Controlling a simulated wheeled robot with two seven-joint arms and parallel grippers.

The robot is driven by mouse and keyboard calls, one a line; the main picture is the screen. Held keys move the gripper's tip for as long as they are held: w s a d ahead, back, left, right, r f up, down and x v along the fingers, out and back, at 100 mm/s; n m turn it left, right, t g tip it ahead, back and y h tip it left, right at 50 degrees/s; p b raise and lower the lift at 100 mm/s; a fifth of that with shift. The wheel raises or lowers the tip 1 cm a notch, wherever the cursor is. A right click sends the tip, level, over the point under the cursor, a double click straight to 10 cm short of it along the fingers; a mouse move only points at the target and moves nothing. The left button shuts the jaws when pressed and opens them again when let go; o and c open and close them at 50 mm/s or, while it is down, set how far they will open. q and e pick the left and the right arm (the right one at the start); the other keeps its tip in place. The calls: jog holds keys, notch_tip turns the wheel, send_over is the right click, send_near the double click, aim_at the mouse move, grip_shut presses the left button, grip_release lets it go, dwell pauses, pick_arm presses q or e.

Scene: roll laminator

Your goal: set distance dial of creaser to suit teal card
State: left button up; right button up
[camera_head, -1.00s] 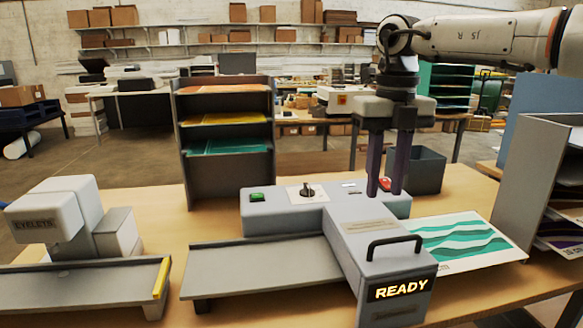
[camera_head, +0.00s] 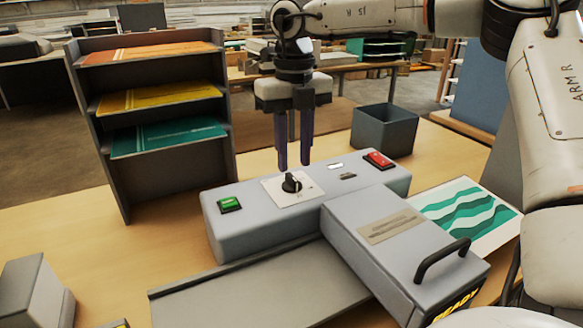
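The creaser (camera_head: 235,238) is a grey machine with a black dial (camera_head: 291,184) on a white plate, between a green button (camera_head: 230,204) and a red button (camera_head: 379,159). Its lit sign reads READY, partly cut off at the lower right. A sheet with teal waves (camera_head: 468,215) lies at its right side. Teal card (camera_head: 170,136) also lies on the lowest visible shelf of the rack. My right gripper (camera_head: 294,163) points down just above and behind the dial, fingers parted with nothing between them. I cannot tell whether it touches the dial. My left gripper is out of view.
The grey rack (camera_head: 105,95) stands behind left, with orange and yellow card above the teal. A dark open bin (camera_head: 384,132) stands behind the red button. The creaser's black handle (camera_head: 441,258) rises at front right. Bare table (camera_head: 60,228) lies at left.

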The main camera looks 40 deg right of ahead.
aim_at(293, 177)
notch_tip(293, 177, down, 4)
jog(key=shift+r, duration=0.25)
jog(key=shift+w+f, duration=0.15)
jog(key=shift+f, duration=0.1)
grip_shut()
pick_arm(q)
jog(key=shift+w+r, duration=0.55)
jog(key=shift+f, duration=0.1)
